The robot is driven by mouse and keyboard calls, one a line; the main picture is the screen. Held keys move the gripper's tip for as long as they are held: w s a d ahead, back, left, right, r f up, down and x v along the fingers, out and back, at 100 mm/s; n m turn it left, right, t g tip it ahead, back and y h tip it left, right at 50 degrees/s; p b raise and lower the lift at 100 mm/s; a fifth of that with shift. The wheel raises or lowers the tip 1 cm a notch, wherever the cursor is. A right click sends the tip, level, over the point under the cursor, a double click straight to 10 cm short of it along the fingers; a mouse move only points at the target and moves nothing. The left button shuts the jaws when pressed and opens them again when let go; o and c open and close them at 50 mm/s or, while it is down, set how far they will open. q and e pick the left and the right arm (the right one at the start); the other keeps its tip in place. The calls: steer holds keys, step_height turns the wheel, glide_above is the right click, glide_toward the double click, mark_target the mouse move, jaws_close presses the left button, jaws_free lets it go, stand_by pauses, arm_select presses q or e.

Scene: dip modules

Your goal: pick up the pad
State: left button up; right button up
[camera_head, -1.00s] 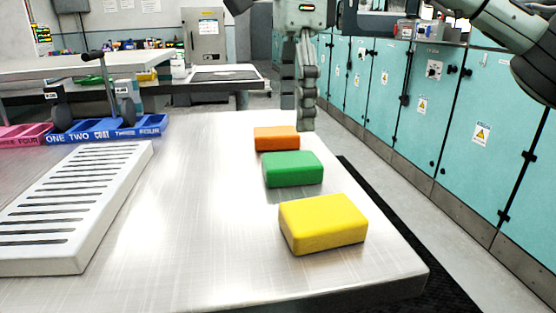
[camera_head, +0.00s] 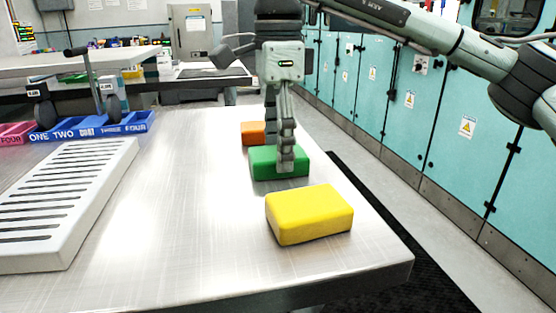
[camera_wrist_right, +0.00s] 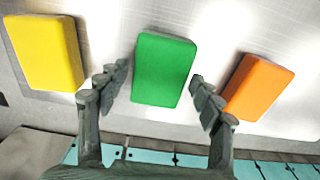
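Three block-shaped pads stand in a row on the metal table. The yellow pad (camera_head: 309,215) is nearest, the green pad (camera_head: 262,164) is in the middle and the orange pad (camera_head: 252,133) is farthest. My right gripper (camera_head: 282,163) is over the green pad and hides part of it. In the right wrist view its open fingers (camera_wrist_right: 160,85) lie on either side of the green pad (camera_wrist_right: 164,69), with gaps. The yellow pad (camera_wrist_right: 46,53) and orange pad (camera_wrist_right: 259,87) lie outside the fingers. My left gripper is not in view.
A white slotted rack (camera_head: 70,200) lies on the left of the table (camera_head: 180,215). Blue labelled bins (camera_head: 95,127) and pink bins (camera_head: 14,133) stand behind it. Teal cabinets (camera_head: 450,130) line the right. The table's middle is clear.

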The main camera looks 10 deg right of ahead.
steer(key=c, duration=0.6)
steer(key=shift+r, duration=0.1)
